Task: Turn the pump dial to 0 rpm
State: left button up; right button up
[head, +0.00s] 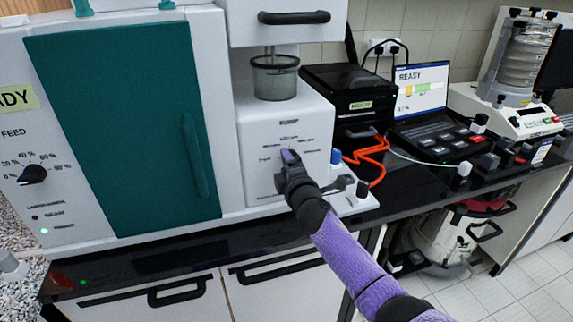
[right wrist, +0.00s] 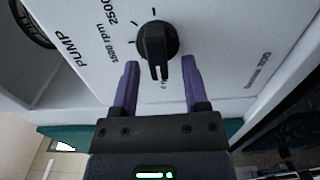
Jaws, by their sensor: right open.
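The pump dial (right wrist: 157,40) is a round black knob with a bar pointer on a white panel, seen in the right wrist view. Its bar points down in that view, toward my gripper's palm. Beside it the printing reads "1500 rpm", "2500" and "PUMP"; the mark by the bar's end is too small to read. My right gripper (right wrist: 160,66) is open, with one purple finger on each side of the bar, apart from it. In the head view my right gripper (head: 289,162) is at the front of the white pump housing (head: 258,130) and hides the dial. My left gripper is not in view.
A teal door (head: 125,120) and a black feed knob (head: 33,174) are to the left. A blue knob (head: 336,156) and orange cable (head: 368,158) are just right of my gripper. A laptop (head: 420,95) reading "READY" stands farther right.

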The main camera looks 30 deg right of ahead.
jog(key=p+v, duration=0.2)
jog(key=v, duration=0.7)
jog(key=shift+s, duration=0.4)
